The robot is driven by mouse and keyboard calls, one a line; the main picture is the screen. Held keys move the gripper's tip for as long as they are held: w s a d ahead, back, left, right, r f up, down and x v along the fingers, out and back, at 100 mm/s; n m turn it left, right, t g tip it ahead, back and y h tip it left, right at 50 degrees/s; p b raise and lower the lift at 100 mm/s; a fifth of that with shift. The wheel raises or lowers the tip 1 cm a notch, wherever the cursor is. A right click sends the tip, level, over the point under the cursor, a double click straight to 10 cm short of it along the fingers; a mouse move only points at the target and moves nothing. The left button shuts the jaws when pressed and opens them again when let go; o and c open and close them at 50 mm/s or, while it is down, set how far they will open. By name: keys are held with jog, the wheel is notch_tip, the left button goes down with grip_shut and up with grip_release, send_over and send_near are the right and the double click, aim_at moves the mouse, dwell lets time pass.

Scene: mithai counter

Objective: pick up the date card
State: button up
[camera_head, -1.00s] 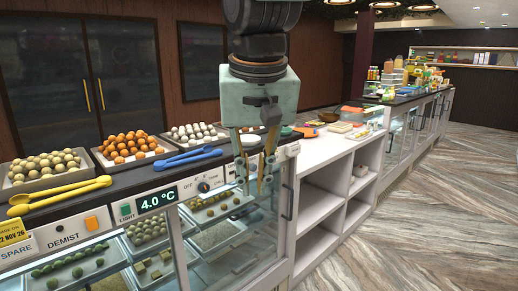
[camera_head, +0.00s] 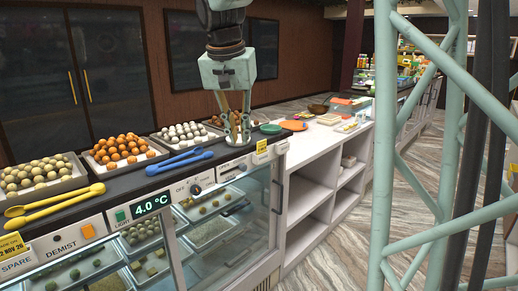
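A yellow card (camera_head: 12,245) printed with "22 NOV 26" is cut by the left edge of the head view, on the counter's front face above the "SPARE" label. A second small yellow card (camera_head: 262,146) stands at the counter front, right of the control knob; its print is too small to read. My gripper (camera_head: 239,139) points down over the counter, just left of this second card.
Trays of sweets (camera_head: 123,150) line the counter's back. Blue tongs (camera_head: 180,161) and yellow tongs (camera_head: 55,200) lie in front of them. A pale lattice column hides much of the right side.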

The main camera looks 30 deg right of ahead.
jog(key=w+d+m+h+p, duration=0.1)
jog(key=w+d+m+p, duration=0.3)
jog(key=w+d, duration=0.7)
jog(key=m+g+p, duration=0.1)
jog(key=m+p, duration=0.2)
jog(key=p, duration=0.3)
send_near(262, 141)
jog(key=a+r, duration=0.2)
jog(key=r, duration=0.1)
jog(key=shift+w+h, duration=0.15)
jog(key=shift+h, duration=0.25)
jog(key=shift+f, duration=0.1)
jog(key=shift+x, duration=4.2)
jog(key=shift+p+x, duration=0.35)
jog(key=shift+x, duration=2.25)
jog(key=shift+d, duration=0.1)
